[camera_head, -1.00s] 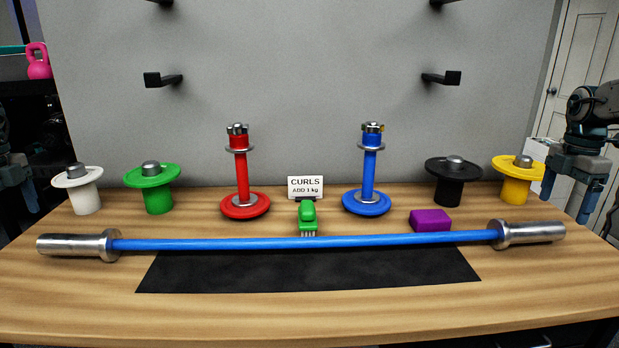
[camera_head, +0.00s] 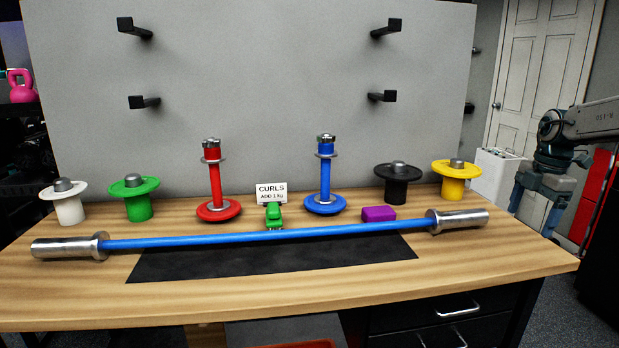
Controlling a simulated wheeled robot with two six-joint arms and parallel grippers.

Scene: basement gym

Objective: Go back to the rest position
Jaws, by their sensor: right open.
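My right gripper (camera_head: 535,208) hangs at the right of the head view, fingers pointing down, past the table's right end. It is open with nothing between its fingers. My left gripper is not in view. The blue barbell (camera_head: 250,237) with silver ends lies across the wooden table (camera_head: 480,258), over a black mat (camera_head: 180,268). No gripper touches it.
Behind the bar stand red (camera_head: 216,185) and blue (camera_head: 325,180) posts, a CURLS card (camera_head: 271,193), a green brush (camera_head: 274,215) and a purple block (camera_head: 379,214). White, green, black and yellow discs on stands flank them. Black pegs (camera_head: 383,96) stick out of the grey wall.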

